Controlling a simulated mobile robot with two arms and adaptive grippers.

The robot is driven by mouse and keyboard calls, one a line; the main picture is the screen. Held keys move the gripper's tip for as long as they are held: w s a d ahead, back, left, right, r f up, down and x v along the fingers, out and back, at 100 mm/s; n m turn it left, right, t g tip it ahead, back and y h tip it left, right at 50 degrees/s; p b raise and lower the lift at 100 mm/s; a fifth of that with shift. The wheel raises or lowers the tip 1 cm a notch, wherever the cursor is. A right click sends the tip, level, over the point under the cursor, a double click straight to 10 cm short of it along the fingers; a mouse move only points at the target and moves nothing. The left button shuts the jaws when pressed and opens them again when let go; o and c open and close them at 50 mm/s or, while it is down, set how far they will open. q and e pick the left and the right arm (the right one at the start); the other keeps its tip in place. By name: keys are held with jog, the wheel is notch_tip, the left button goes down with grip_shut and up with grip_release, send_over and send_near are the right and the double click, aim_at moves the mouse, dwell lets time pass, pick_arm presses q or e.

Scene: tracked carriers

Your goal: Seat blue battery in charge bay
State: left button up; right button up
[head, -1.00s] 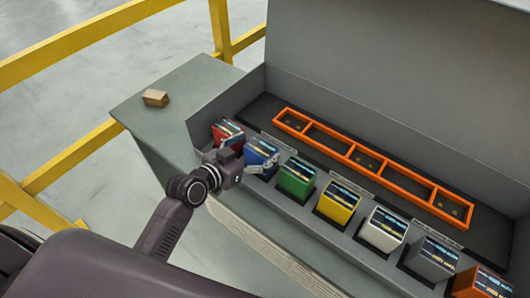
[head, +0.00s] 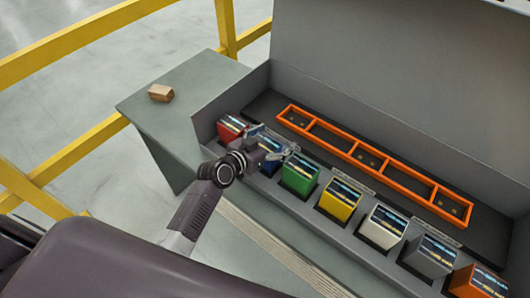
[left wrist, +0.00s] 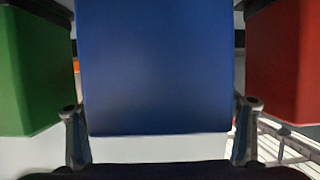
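The blue battery (head: 269,142) stands in the front row between the red battery (head: 231,128) and the green battery (head: 299,175). My left gripper (head: 273,142) is at the blue battery and partly covers it. In the left wrist view the blue battery (left wrist: 155,70) fills the middle, with one finger of my left gripper (left wrist: 160,132) on each side. The fingers look spread, with narrow gaps at their tips. An orange frame (head: 331,138) with several compartments lies on the dark shelf behind the row; no battery stands in it. My right gripper is out of view.
Yellow (head: 340,201), white (head: 384,226), grey (head: 429,255) and orange (head: 474,283) batteries continue the row to the right. A small brown block (head: 160,92) lies on the grey side table (head: 185,105). Yellow railing (head: 75,150) stands at left.

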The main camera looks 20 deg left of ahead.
pick_arm(q)
jog(key=c, duration=1.7)
jog(key=shift+w+r, duration=0.1)
jog(key=shift+r, duration=0.05)
jog(key=shift+r, duration=0.1)
